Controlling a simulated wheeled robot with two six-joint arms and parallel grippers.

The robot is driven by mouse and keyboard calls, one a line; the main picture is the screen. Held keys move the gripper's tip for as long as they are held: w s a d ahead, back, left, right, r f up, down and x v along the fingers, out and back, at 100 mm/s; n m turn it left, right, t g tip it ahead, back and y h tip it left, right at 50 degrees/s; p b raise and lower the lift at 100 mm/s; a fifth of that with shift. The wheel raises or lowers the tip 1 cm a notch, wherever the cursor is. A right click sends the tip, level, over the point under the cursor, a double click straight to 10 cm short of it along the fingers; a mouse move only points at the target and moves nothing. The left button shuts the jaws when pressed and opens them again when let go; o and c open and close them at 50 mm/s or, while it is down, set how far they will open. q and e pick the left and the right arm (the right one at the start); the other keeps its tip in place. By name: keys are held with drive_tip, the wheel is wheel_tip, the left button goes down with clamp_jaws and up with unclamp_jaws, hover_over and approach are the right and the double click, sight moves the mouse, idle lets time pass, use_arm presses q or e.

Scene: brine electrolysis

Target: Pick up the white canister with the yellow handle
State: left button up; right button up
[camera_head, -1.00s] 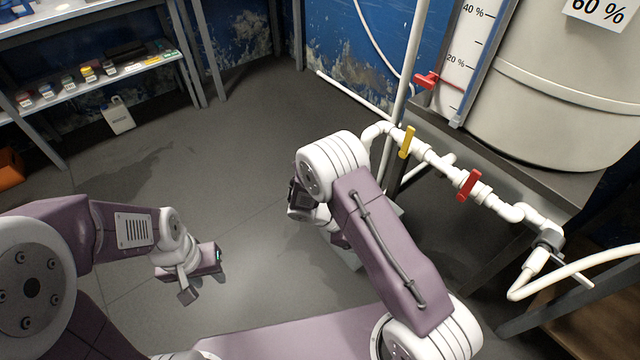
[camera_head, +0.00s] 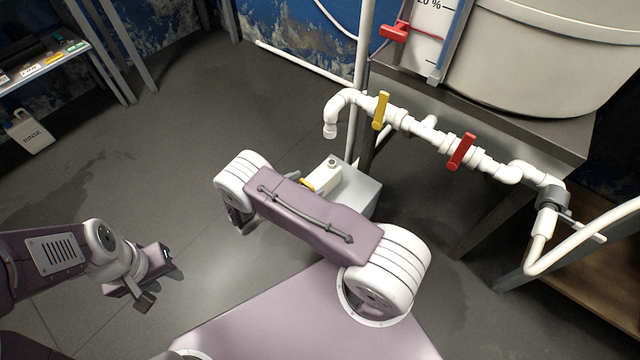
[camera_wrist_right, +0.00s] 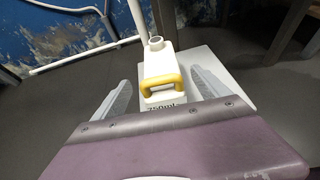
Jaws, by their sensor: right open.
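The white canister (camera_head: 328,170) with the yellow handle (camera_head: 307,185) stands on a light grey block under the pipe outlet, partly hidden by my right arm in the head view. In the right wrist view the canister (camera_wrist_right: 158,62) is upright, with its open neck on top and its yellow handle (camera_wrist_right: 161,82) towards me. My right gripper (camera_wrist_right: 162,92) is open, one finger on each side of the handle in that view, holding nothing. I cannot tell the depth gap. My left gripper (camera_head: 158,280) hangs over the floor at lower left, away from the canister.
White piping with a yellow valve (camera_head: 380,110) and a red valve (camera_head: 461,151) runs above the grey block (camera_head: 362,190). A big tank (camera_head: 545,60) stands on a metal table behind. Another white canister, marked RINSE (camera_head: 30,132), is at far left.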

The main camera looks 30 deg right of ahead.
sight(318, 180)
drive_tip(key=shift+w+d+f, duration=0.2)
drive_tip(key=shift+d+f, duration=0.15)
drive_tip(key=shift+d, duration=0.25)
drive_tip(key=shift+d+f+b, duration=0.15)
drive_tip(key=shift+f+b, duration=0.1)
drive_tip(key=shift+b, duration=0.1)
drive_tip(key=b+x, duration=0.1)
drive_tip(key=x, duration=0.1)
drive_tip(key=b+x, duration=0.1)
drive_tip(key=x, duration=0.1)
drive_tip(key=shift+f+b, duration=0.35)
drive_tip(key=shift+f, duration=0.1)
drive_tip(key=shift+d, duration=0.2)
drive_tip(key=shift+r, duration=0.15)
clamp_jaws()
